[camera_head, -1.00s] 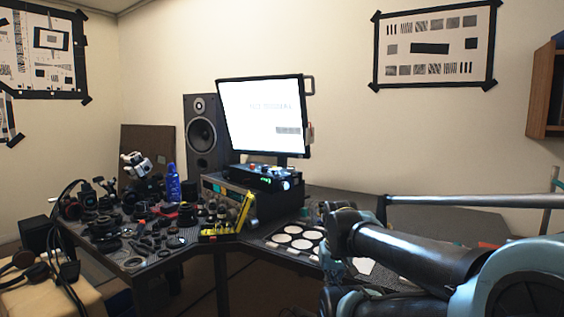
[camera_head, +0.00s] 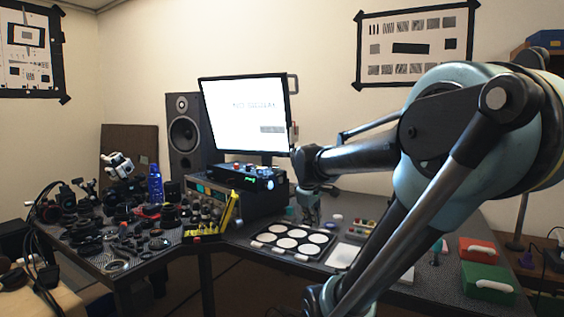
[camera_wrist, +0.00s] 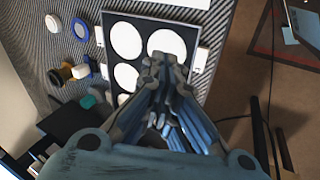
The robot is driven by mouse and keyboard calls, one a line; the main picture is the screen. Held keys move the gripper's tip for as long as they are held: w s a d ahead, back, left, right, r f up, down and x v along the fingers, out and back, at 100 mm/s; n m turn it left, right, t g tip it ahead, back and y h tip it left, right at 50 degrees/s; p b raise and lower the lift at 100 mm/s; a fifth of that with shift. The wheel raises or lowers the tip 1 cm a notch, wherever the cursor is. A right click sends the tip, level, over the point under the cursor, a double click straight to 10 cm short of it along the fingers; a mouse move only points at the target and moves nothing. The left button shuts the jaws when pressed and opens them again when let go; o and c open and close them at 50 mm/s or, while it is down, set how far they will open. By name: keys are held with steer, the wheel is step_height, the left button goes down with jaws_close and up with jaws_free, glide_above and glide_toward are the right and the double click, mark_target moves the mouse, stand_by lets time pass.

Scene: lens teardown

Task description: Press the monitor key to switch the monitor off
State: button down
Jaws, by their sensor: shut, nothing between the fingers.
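The monitor (camera_head: 243,112) stands at the back of the desk, and its screen is lit white with faint text. I cannot pick out the monitor key for certain. A small panel with coloured buttons (camera_head: 360,227) lies on the right desk, right of the tray. My gripper (camera_head: 311,217) hangs pointing down, right of the black instrument and near the back of the tray of white discs. In the wrist view my gripper (camera_wrist: 165,62) is shut and empty, with its tips in front of the tray of white discs.
The black instrument with red knobs (camera_head: 250,178) sits on a rack unit below the monitor. The tray of white discs (camera_head: 255,240) lies on the desk. Lens parts crowd the left desk. Red (camera_head: 478,249) and green (camera_head: 487,283) boxes stand at right. A speaker (camera_head: 184,134) is behind.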

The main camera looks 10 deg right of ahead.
mark_target(285, 155)
steer(key=w+a+r+n+t+h, duration=0.1)
steer(key=w+r+n, duration=0.4)
steer(key=w, duration=1)
steer(key=w+a+r+n+t, duration=0.2)
steer(key=w+a+r+n, duration=0.2)
steer(key=w+n, duration=0.5)
steer(key=w+a+r+n+t+h, duration=0.1)
steer(key=w+r+n, duration=0.5)
steer(key=w, duration=1.4)
steer(key=shift+w+a+r+n+t+h, duration=0.15)
steer(key=shift+a+n+t, duration=0.3)
steer(key=shift+a, duration=0.25)
steer(key=shift+w+a+r+n+t+h, duration=0.15)
steer(key=shift+a+n+t, duration=0.25)
steer(key=shift+a, duration=0.25)
steer(key=x, duration=1)
steer(key=shift+w+d+r, duration=0.2)
steer(key=shift+w+d, duration=0.05)
steer(key=shift+w, duration=0.3)
steer(key=shift+w+d+r, duration=0.25)
steer(key=shift+w+d, duration=0.05)
steer(key=shift+w, duration=0.25)
steer(key=shift+w+d+r, duration=0.2)
steer(key=shift+w+d, duration=0.05)
steer(key=shift+w, duration=0.3)
